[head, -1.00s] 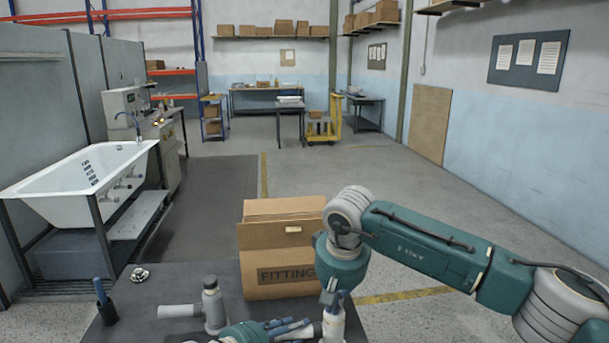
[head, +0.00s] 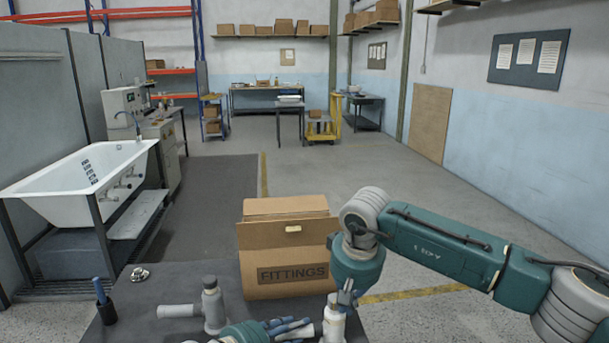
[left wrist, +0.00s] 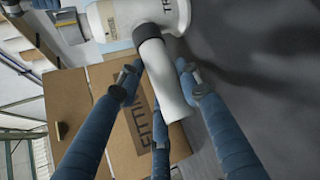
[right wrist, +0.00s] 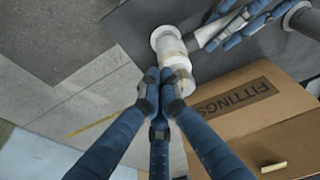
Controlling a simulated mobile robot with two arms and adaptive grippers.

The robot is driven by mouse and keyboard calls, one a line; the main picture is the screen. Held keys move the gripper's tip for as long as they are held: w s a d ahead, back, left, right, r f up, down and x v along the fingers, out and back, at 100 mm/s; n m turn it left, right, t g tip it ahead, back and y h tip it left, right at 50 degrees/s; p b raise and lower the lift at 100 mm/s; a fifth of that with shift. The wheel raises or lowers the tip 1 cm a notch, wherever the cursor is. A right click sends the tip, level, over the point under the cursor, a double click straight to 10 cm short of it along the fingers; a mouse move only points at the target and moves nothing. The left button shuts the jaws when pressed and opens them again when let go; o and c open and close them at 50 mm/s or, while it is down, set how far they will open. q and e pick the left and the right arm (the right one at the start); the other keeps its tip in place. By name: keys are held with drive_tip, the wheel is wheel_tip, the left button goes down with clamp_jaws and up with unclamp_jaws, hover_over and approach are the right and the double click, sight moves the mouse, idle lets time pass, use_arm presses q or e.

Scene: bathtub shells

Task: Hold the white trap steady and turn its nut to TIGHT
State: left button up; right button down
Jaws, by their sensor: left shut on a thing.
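The white trap (head: 334,322) stands at the front edge of the dark bench in the head view. In the left wrist view its side pipe (left wrist: 166,80), with a dark ring at its root, runs between the fingers. My left gripper (head: 290,329) is shut on this pipe from the left; its fingers also show in the left wrist view (left wrist: 160,85). My right gripper (head: 345,298) is over the top of the trap. In the right wrist view its fingertips (right wrist: 165,82) are close together beside the trap's white end (right wrist: 178,62). The TIGHT mark is not readable.
A cardboard FITTINGS box (head: 290,270) stands just behind the trap. A grey pipe fitting (head: 213,308), a small metal part (head: 139,274) and a dark cup with a blue tool (head: 104,306) are on the bench to the left. A white bathtub (head: 80,180) stands beyond.

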drive_tip(key=shift+a+r, duration=0.15)
drive_tip(key=shift+r, duration=0.05)
drive_tip(key=shift+s, duration=0.1)
approach(334, 305)
drive_tip(key=shift+d+f, duration=0.55)
drive_tip(key=shift+d, duration=0.75)
drive_tip(key=shift+a, duration=0.1)
drive_tip(key=shift+a+f, duration=0.5)
drive_tip(key=shift+f, duration=0.5)
drive_tip(key=shift+a+f, duration=0.5)
drive_tip(key=shift+f, duration=0.55)
drive_tip(key=shift+a+f, duration=0.5)
drive_tip(key=shift+f, duration=0.5)
drive_tip(key=shift+f, duration=0.1)
